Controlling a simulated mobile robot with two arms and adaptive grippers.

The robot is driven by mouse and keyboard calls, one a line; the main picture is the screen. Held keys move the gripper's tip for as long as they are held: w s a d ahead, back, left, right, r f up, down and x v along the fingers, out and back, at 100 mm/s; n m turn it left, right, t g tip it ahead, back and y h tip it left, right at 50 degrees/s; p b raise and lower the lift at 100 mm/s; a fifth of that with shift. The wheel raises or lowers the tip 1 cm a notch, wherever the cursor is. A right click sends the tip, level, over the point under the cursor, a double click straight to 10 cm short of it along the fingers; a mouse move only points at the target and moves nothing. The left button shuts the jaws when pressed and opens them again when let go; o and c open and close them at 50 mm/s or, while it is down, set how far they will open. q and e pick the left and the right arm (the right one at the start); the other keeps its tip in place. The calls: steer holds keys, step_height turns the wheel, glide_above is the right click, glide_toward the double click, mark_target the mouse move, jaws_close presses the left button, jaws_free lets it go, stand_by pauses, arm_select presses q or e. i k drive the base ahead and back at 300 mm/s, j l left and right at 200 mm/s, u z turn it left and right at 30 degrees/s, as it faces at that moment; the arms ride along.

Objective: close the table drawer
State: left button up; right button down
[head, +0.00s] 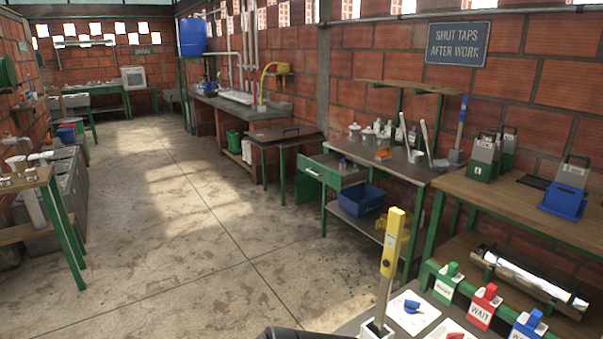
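The table (405,172) with the drawer stands along the right brick wall, near the middle of the head view. Its green drawer (317,175) sticks out from under the left end of the tabletop, so it is open. A small blue item shows at the drawer's open top; what else lies inside is too small to tell. Neither of my grippers is in view. A dark rounded shape at the bottom edge may be part of my own body.
A blue crate (357,198) sits on the table's lower shelf. A dark-topped stand (284,135) is just beyond the drawer. A yellow-topped upright tool (391,243) rises from the near bench. The concrete floor (190,240) left of the drawer is clear.

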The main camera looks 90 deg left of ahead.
mark_target(324, 168)
steer(key=u, duration=2.5)
steer(key=i+j+u, duration=0.1)
steer(key=u, duration=0.15)
steer(key=i+j+u, duration=0.5)
steer(key=i, duration=0.25)
steer(key=i+j+u, duration=0.25)
steer(key=i+z, duration=0.3)
steer(key=i, duration=0.3)
steer(key=i+j+z, duration=0.15)
steer(key=i+z, duration=0.2)
steer(key=i, duration=0.2)
